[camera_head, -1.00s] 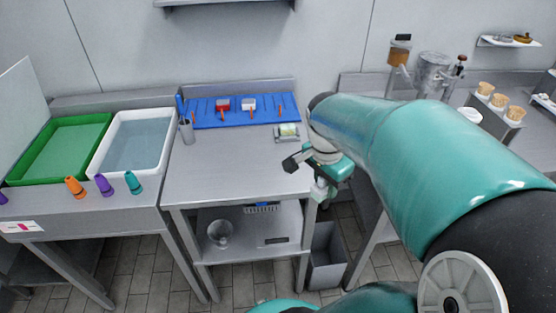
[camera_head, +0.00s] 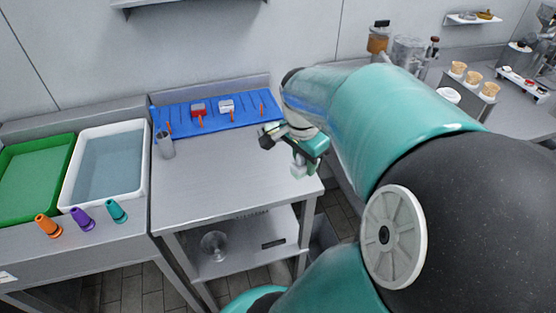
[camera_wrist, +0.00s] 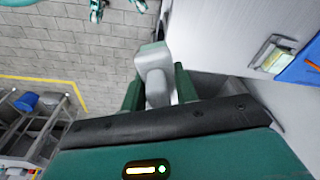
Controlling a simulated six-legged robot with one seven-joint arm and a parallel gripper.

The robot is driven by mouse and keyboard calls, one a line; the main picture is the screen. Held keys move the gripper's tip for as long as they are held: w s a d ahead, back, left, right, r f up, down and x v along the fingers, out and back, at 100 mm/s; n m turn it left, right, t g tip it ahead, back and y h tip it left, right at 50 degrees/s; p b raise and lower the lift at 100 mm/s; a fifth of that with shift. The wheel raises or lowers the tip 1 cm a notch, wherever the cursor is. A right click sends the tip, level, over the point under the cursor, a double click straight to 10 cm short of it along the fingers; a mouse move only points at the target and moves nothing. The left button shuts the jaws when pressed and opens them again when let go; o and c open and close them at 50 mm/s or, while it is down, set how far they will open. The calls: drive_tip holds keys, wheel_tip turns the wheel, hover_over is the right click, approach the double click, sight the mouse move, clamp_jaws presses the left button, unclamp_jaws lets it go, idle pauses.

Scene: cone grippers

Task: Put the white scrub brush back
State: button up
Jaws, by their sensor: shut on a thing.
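My gripper (camera_head: 301,162) hangs at the right edge of the steel table (camera_head: 215,175) and is shut on a pale grey-white block-shaped thing with a stem. It looks like the white scrub brush (camera_wrist: 153,60); its bristles cannot be made out. In the wrist view it sits between the two dark green fingers. A blue mat (camera_head: 180,122) lies at the back of the table. On it are a red-headed brush (camera_head: 198,109) and a white-headed brush (camera_head: 227,105), both with orange handles. The mat's corner also shows in the wrist view (camera_wrist: 307,62).
A grey cup (camera_head: 166,147) stands at the table's left. A green bin (camera_head: 65,160) and a white bin (camera_head: 145,150) are further left, with coloured cones in front. A small tray with a sponge (camera_wrist: 275,57) lies beside the mat. The table's middle is clear.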

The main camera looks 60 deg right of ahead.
drive_tip(key=w+d+f, duration=0.3)
drive_tip(key=d+f, duration=0.1)
drive_tip(key=w+d+f, duration=0.4)
drive_tip(key=shift+w+d+f, duration=0.1)
drive_tip(key=shift+w+f, duration=0.05)
drive_tip(key=shift+w, duration=0.15)
drive_tip(key=shift+w+d+f, duration=0.25)
drive_tip(key=shift+f, duration=1.7)
drive_tip(key=shift+f, duration=0.15)
drive_tip(key=o, duration=0.9)
drive_tip(key=shift+o, duration=0.2)
